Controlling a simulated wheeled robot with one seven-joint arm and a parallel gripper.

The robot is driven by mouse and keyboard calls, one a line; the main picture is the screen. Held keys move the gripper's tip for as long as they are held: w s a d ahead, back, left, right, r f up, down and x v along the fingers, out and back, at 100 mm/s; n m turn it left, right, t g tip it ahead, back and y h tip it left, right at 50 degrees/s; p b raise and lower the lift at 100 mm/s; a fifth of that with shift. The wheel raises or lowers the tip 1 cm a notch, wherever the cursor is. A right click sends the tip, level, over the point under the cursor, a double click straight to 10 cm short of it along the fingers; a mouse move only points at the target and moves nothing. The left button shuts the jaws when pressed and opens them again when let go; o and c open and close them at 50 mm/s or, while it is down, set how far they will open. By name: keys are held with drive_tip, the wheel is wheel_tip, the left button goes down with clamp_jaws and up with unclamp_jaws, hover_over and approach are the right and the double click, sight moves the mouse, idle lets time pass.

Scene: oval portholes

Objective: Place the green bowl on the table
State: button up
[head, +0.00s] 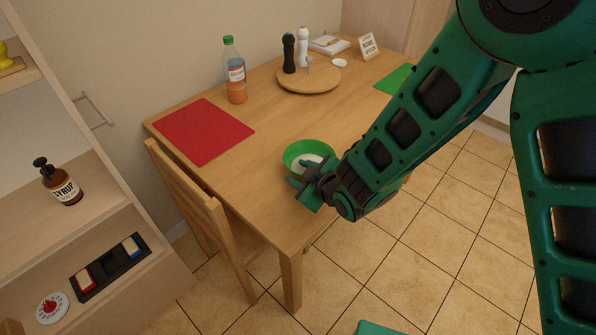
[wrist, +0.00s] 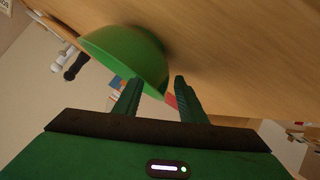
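The green bowl (head: 306,147) is at the near edge of the wooden table (head: 262,150), upright and apparently resting on the tabletop. Its inside looks pale in the head view. In the wrist view the bowl (wrist: 125,52) is just beyond the fingertips, its base against the wood. My gripper (head: 303,182) is at the bowl's near side, and its fingers are apart in the wrist view (wrist: 156,85). The bowl's rim reaches toward the gap between the fingers. I cannot tell whether a finger touches it. My gripper hides part of the bowl's near side.
A red mat (head: 205,131), a bottle (head: 235,72), a round board (head: 309,80) with black and white mills, and a green mat (head: 396,79) are on the table. A chair (head: 205,215) stands at the near side. A shelf (head: 75,215) is at left.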

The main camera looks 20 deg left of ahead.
drive_tip(key=v, duration=1.1)
drive_tip(key=w+d+r+m+h, duration=0.1)
drive_tip(key=w+d+m+h, duration=0.3)
drive_tip(key=d, duration=0.5)
drive_tip(key=w+d+r+m+h, duration=0.15)
drive_tip(key=w+d, duration=0.35)
drive_tip(key=d, duration=0.5)
drive_tip(key=s+d+r+m+g+h, duration=0.15)
drive_tip(key=d+m+h, duration=0.35)
drive_tip(key=d, duration=1.3)
drive_tip(key=s+d+r+m+g, duration=0.35)
drive_tip(key=s+d+m, duration=0.35)
drive_tip(key=s+d, duration=0.5)
drive_tip(key=s+d+r+m+g+y, duration=0.1)
drive_tip(key=s+d+m, duration=0.1)
drive_tip(key=s, duration=0.4)
drive_tip(key=s+d+r+m+g+y, duration=0.1)
drive_tip(key=s+d+r+m, duration=0.1)
drive_tip(key=s, duration=0.4)
drive_tip(key=shift+s+d+r+m, duration=0.25)
drive_tip(key=shift+s+r+m, duration=0.1)
drive_tip(key=shift+m, duration=0.2)
